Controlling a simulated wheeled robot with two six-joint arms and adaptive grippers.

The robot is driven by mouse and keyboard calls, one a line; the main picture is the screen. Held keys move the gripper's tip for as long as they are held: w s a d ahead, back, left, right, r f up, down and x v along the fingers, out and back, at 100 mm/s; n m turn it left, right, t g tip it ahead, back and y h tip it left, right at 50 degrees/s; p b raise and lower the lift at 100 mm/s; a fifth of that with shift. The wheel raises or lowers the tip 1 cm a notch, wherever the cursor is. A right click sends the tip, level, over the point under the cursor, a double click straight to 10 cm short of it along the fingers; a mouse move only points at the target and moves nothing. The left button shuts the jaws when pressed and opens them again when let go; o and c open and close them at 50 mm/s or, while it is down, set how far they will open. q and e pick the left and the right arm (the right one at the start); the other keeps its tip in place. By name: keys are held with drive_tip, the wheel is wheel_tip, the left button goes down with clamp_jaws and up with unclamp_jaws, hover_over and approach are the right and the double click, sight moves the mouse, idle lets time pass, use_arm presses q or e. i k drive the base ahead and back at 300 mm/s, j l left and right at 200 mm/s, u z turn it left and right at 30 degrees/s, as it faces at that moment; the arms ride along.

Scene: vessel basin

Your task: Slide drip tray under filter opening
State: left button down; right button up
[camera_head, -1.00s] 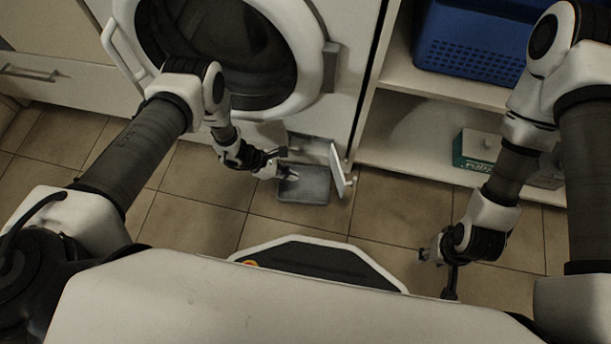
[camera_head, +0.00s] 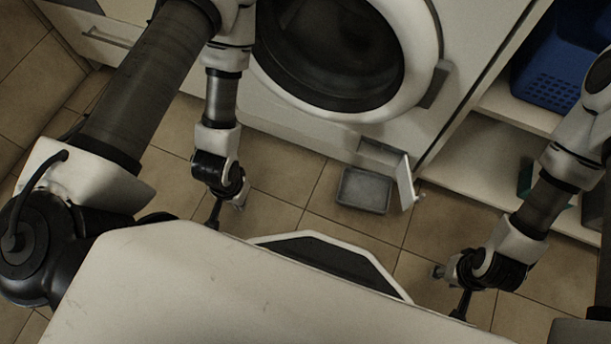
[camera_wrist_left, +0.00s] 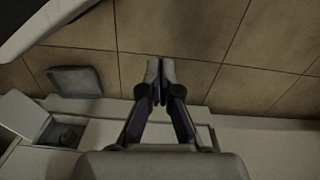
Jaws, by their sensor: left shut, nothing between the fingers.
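The grey drip tray (camera_head: 365,190) lies flat on the floor against the washer's base, in front of and below the open filter opening (camera_head: 378,154). The white filter flap (camera_head: 406,180) hangs open at the tray's right side. In the left wrist view the tray (camera_wrist_left: 75,82) and the filter opening (camera_wrist_left: 65,133) are at the left. My left gripper (camera_head: 240,203) is left of the tray, clear of it; its fingers (camera_wrist_left: 161,75) are shut and empty. My right gripper (camera_head: 440,271) is over the floor to the lower right, apart from the tray; its finger state is unclear.
The washing machine with its round door (camera_head: 335,55) stands behind the tray. An open white shelf (camera_head: 515,115) with a blue basket (camera_head: 565,70) is at the right. A green box (camera_head: 525,180) is partly hidden by my right arm. Tiled floor left of the tray is free.

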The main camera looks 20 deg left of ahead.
sight(358, 189)
drive_tip(key=j+z, duration=0.3)
drive_tip(key=k+j+z, duration=0.25)
drive_tip(key=j, duration=0.2)
drive_tip(key=j+z, duration=0.3)
drive_tip(key=k+j+z, duration=0.4)
drive_tip(key=j+z, duration=0.2)
drive_tip(key=z, duration=0.35)
